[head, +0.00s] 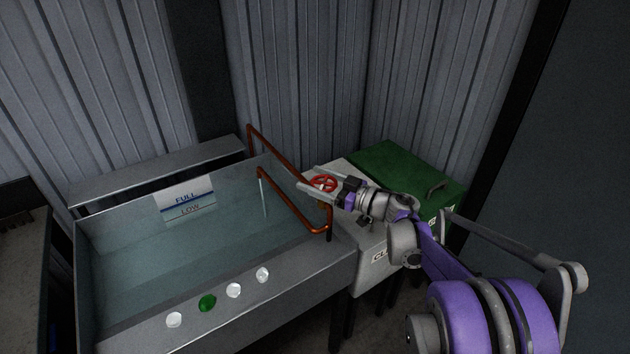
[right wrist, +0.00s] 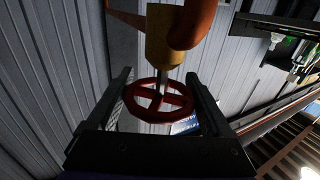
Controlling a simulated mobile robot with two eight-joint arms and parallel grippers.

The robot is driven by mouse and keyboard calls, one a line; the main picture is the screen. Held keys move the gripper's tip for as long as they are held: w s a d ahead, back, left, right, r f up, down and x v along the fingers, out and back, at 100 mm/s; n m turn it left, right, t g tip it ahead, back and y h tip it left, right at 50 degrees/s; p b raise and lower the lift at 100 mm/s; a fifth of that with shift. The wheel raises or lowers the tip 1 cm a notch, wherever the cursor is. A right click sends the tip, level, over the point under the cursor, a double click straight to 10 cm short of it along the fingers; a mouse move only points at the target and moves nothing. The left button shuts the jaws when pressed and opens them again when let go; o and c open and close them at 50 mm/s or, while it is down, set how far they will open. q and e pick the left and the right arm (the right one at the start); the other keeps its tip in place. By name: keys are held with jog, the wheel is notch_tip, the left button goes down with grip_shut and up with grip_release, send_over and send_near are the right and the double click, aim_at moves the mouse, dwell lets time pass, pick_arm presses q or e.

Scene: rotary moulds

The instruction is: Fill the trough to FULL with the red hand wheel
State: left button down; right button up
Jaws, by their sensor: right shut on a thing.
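The red hand wheel (head: 323,182) sits on the valve of the copper pipe, behind the trough's right end. My right gripper (head: 308,180) has its fingers on either side of the wheel and is shut on it. In the right wrist view the wheel (right wrist: 160,100) lies between the fingers (right wrist: 161,92), under a brass valve body (right wrist: 165,40). The metal trough (head: 225,300) holds clear water (head: 150,250). A thin stream (head: 263,197) falls from the spout. The level plate (head: 186,197) reads FULL above LOW; the water appears close to the blue FULL line. My left gripper is out of view.
Several round discs, one green (head: 207,303), sit along the trough's front rim. A green lidded box (head: 400,165) and a pale box (head: 370,265) stand right of the trough. Corrugated walls (head: 300,70) close off the back. The copper pipe (head: 275,147) arches beside the wheel.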

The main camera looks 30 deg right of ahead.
jog(key=m+h, duration=0.1)
jog(key=h, duration=0.1)
jog(key=m+t+h, duration=0.1)
jog(key=m+h, duration=0.1)
jog(key=m+t+h, duration=0.1)
jog(key=h, duration=0.1)
jog(key=shift+w+d+h, duration=0.1)
jog(key=shift+d+h, duration=0.2)
jog(key=m+h, duration=0.1)
jog(key=m+h+p, duration=0.1)
jog(key=shift+d+h, duration=0.2)
jog(key=shift+h, duration=0.4)
jog(key=shift+d+m+h+p, duration=0.3)
jog(key=shift+m+h+p, duration=0.45)
jog(key=shift+m+h, duration=0.35)
jog(key=o, duration=1.1)
jog(key=shift+o, duration=0.2)
jog(key=s+a, duration=0.2)
jog(key=s, duration=0.8)
jog(key=shift+s, duration=0.3)
